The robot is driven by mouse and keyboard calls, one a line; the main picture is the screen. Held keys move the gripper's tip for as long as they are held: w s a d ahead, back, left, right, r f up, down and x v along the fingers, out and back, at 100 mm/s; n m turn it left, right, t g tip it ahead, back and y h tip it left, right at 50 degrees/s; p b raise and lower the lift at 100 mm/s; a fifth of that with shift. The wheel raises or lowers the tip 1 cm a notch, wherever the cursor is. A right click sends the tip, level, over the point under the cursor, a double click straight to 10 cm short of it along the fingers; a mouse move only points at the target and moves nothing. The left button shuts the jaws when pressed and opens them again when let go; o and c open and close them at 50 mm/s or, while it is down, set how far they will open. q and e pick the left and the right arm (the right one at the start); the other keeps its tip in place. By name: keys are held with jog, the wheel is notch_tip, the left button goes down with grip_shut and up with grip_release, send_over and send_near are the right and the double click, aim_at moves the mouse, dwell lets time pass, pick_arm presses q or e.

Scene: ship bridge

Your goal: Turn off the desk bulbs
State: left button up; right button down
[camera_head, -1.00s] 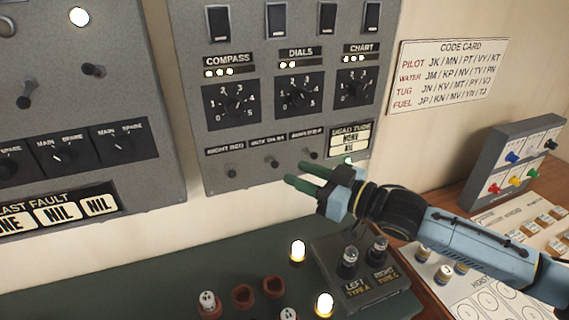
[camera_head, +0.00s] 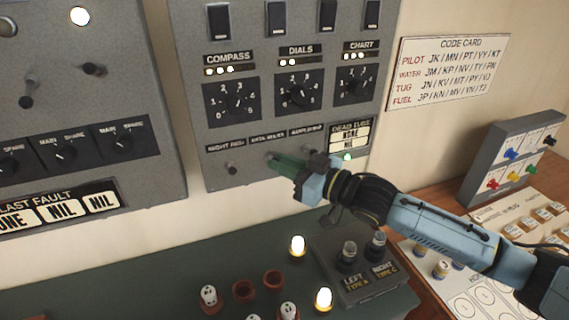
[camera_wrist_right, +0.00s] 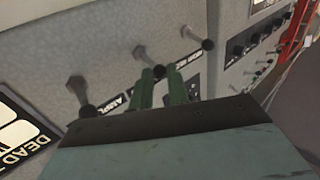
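Two lit bulbs stand on the green desk: one at the back (camera_head: 297,246) and one nearer the front (camera_head: 323,299). Unlit bulbs (camera_head: 208,297) stand to their left, in red sockets. My right gripper (camera_head: 276,162) is at the row of small levers on the wall panel, with its green fingers at the middle lever, which they partly hide. In the right wrist view the fingers (camera_wrist_right: 162,82) are a little apart, and the middle lever's dark knob (camera_wrist_right: 158,71) shows between their tips. Contact cannot be told. My left gripper is out of view.
The grey panel (camera_head: 215,135) carries dials and switches, with outer levers (camera_head: 232,169) on either side. A box with two dark bulbs (camera_head: 349,251) stands on the desk below my right arm. A code card (camera_head: 448,72) and a jack box (camera_head: 515,155) are at right.

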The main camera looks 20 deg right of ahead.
jog(key=shift+w+f+n+t+y+b, duration=0.1)
jog(key=shift+f+n+t+y+b, duration=0.6)
jog(key=shift+b, duration=2)
jog(key=shift+f+n+t+y+b, duration=0.25)
jog(key=shift+f+n+y+b, duration=0.95)
jog(key=shift+b, duration=1.55)
jog(key=shift+w+f+n+t+y+b, duration=0.1)
jog(key=shift+f+n+t+y+b, duration=0.35)
jog(key=shift+n+y+b, duration=1.6)
jog(key=shift+r+m+h+b, duration=0.1)
jog(key=shift+m+h+b, duration=0.35)
jog(key=shift+h+b, duration=0.25)
jog(key=c, duration=1.4)
grip_release()
